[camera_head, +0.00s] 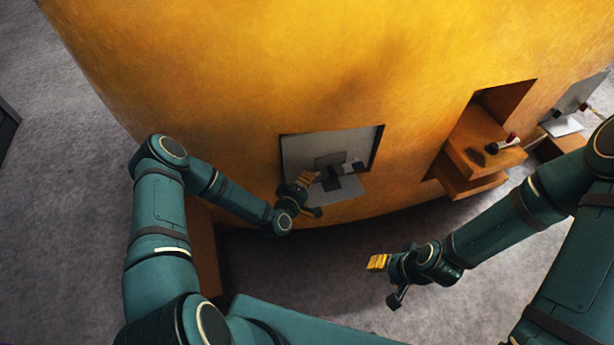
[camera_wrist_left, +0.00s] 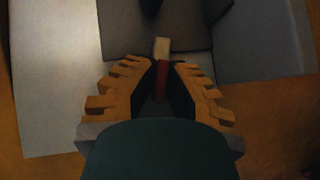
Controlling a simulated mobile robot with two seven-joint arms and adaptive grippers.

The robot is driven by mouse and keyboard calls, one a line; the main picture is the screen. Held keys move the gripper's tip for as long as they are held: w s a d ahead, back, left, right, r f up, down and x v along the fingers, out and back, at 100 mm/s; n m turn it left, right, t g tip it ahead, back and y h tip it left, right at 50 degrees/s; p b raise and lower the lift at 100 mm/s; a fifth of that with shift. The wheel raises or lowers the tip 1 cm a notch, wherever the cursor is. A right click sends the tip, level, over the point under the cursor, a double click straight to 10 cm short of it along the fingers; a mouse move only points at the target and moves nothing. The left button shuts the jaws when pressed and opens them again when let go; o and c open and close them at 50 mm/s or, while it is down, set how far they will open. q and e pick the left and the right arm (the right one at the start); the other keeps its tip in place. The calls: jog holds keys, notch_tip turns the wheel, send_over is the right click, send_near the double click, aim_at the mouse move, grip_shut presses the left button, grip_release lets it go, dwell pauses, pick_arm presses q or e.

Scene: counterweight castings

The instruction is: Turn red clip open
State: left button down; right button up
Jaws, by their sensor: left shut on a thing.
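The red clip (camera_wrist_left: 161,82) shows in the left wrist view as a narrow red piece with a pale block-like end (camera_wrist_left: 162,48). My left gripper (camera_wrist_left: 160,78) is shut on it, with a toothed yellow finger on each side. In the head view my left gripper (camera_head: 309,180) is at the square recess (camera_head: 300,150) in the big yellow casting (camera_head: 240,70); the clip is hidden there. My right gripper (camera_head: 378,263) is in front of the casting, away from it; its yellow fingers are too small to tell whether they are open.
Inside the recess is a dark grey plate (camera_head: 328,160) on a pale grey ledge (camera_head: 345,190). To the right, an orange-walled recess (camera_head: 470,150) holds a small handle with a red end (camera_head: 511,139). Another grey plate (camera_head: 580,93) stands at the far right. Grey floor (camera_head: 330,270) is open below.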

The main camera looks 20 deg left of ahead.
pick_arm(q)
jog(key=m+g+y+p, duration=0.1)
jog(key=p, duration=0.1)
jog(key=m+g+y+p, duration=0.1)
jog(key=p, duration=0.1)
jog(key=shift+w+r+m+g, duration=0.1)
jog(key=shift+r+m+g, duration=0.2)
jog(key=shift+r+g, duration=0.1)
jog(key=m+g+y+p, duration=0.2)
jog(key=shift+w+f+g+p, duration=0.1)
jog(key=shift+g+p, duration=0.2)
jog(key=shift+f+m+g+y+p, duration=0.1)
jog(key=shift+m+g+y+p, duration=0.3)
jog(key=shift+y, duration=0.5)
jog(key=shift+m+g+y, duration=0.8)
jog(key=shift+g+y, duration=0.1)
jog(key=shift+y, duration=0.1)
jog(key=shift+f, duration=0.1)
jog(key=shift+a, duration=0.1)
jog(key=c, duration=1)
grip_release()
